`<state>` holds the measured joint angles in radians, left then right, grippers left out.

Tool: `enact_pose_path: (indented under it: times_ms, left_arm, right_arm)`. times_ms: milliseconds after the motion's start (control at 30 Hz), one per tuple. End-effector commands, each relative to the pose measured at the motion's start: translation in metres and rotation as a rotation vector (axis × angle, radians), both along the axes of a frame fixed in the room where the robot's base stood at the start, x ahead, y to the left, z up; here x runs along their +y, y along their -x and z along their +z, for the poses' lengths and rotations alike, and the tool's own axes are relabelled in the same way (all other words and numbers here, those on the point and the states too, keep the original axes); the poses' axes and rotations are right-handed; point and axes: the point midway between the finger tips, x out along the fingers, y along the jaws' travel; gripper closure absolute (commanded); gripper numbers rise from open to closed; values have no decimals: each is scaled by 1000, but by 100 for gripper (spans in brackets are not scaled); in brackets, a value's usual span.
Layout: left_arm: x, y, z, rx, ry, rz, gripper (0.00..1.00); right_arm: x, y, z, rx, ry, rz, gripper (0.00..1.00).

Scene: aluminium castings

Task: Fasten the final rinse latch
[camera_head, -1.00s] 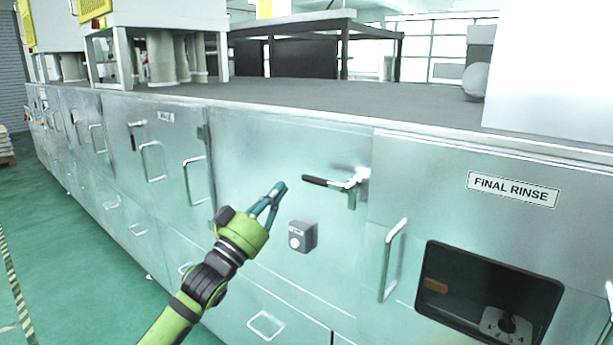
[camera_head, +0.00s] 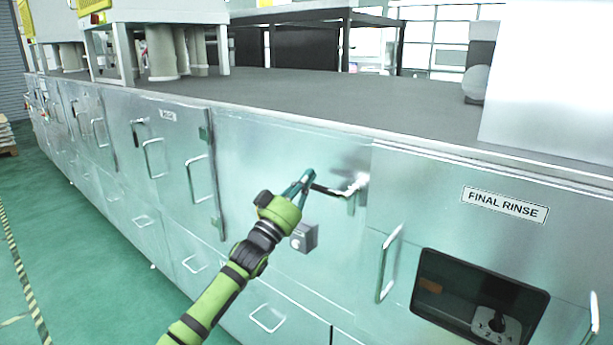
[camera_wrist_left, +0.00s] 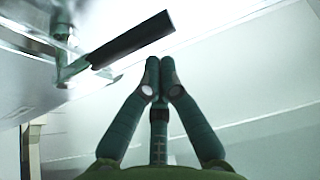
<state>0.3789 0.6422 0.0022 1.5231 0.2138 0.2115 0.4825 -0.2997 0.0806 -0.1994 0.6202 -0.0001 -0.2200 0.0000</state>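The latch (camera_head: 352,192) is a metal lever on the door panel left of the FINAL RINSE sign (camera_head: 505,204). Its dark grip (camera_head: 326,190) points left, close to horizontal. In the left wrist view the dark grip (camera_wrist_left: 132,40) runs from the metal pivot (camera_wrist_left: 66,62) up to the right. My left gripper (camera_head: 308,176) is at the left end of the grip. Its fingertips (camera_wrist_left: 160,66) are together with nothing between them, and in the wrist view a gap shows between them and the grip. My right gripper is not in view.
A grey switch box (camera_head: 304,237) sits on the panel below my left gripper. A vertical door handle (camera_head: 388,264) and a dark window (camera_head: 480,298) are to the right. Another handle (camera_head: 200,180) is to the left. The green floor (camera_head: 95,285) at left is clear.

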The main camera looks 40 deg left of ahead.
Motion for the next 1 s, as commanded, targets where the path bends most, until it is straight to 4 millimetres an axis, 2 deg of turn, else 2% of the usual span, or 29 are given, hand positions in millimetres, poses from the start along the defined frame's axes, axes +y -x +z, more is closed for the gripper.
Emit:
enact_pose_path:
  times_ms: [200, 1000]
  left_arm:
    - [0, -2, -10, 2, -1, 0, 100]
    - [0, -5, -17, 6, 75, 0, 100]
  right_arm:
    - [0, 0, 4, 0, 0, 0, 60]
    - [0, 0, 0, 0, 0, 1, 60]
